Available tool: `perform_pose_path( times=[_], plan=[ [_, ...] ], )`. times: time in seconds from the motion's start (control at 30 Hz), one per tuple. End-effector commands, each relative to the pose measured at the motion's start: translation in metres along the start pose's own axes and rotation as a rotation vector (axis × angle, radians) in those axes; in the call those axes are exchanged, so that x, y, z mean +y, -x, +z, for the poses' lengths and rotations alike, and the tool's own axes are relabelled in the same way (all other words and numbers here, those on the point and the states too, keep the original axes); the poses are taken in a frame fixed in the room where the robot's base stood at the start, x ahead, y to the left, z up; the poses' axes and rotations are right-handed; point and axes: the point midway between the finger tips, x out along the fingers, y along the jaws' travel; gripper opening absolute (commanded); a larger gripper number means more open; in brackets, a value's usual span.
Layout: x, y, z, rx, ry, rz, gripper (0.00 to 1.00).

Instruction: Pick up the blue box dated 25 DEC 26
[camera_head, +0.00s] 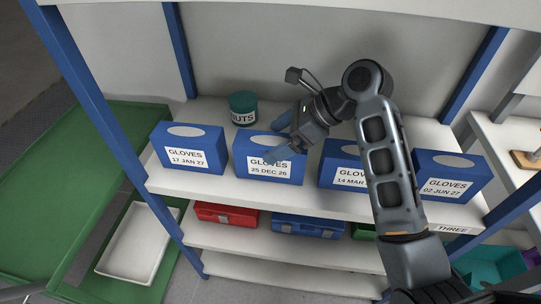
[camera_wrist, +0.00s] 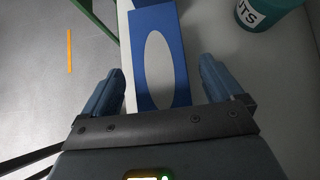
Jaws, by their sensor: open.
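The blue box labelled GLOVES, 25 DEC 26 (camera_head: 268,172) stands upright on the top shelf, second from the left. Its top has a pale oval opening. My gripper (camera_head: 281,137) is open above this box, with one finger in front of part of its face and the other towards its back. In the wrist view, the blue box top (camera_wrist: 140,75) with the oval lies between the spread fingers of my gripper (camera_wrist: 162,70). I cannot tell whether the fingers touch it.
Similar glove boxes dated 17 JAN 27 (camera_head: 187,152), 14 MAR (camera_head: 334,170) and 02 JUN 27 (camera_head: 450,172) stand alongside. A teal jar (camera_head: 241,104) is behind, to the left. Blue posts (camera_head: 92,98) frame the shelf. Red (camera_head: 226,213) and blue (camera_head: 308,226) cases sit below.

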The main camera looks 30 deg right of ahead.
Motion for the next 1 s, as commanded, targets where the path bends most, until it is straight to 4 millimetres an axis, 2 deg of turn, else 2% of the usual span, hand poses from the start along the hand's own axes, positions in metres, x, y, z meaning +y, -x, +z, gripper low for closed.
perform_pose_path(
  times=[0.1, 0.2, 0.47, 1.0],
  plan=[
    [0.0, -0.016, 0.0, 0.001, 0.0, 0.001, 0.94],
    [0.0, -0.024, -0.001, 0.001, 0.0, 0.0, 0.94],
    [0.0, -0.025, 0.0, 0.0, 0.0, -0.001, 0.94],
    [0.0, -0.025, 0.0, 0.0, 0.0, -0.001, 0.42]
  ],
)
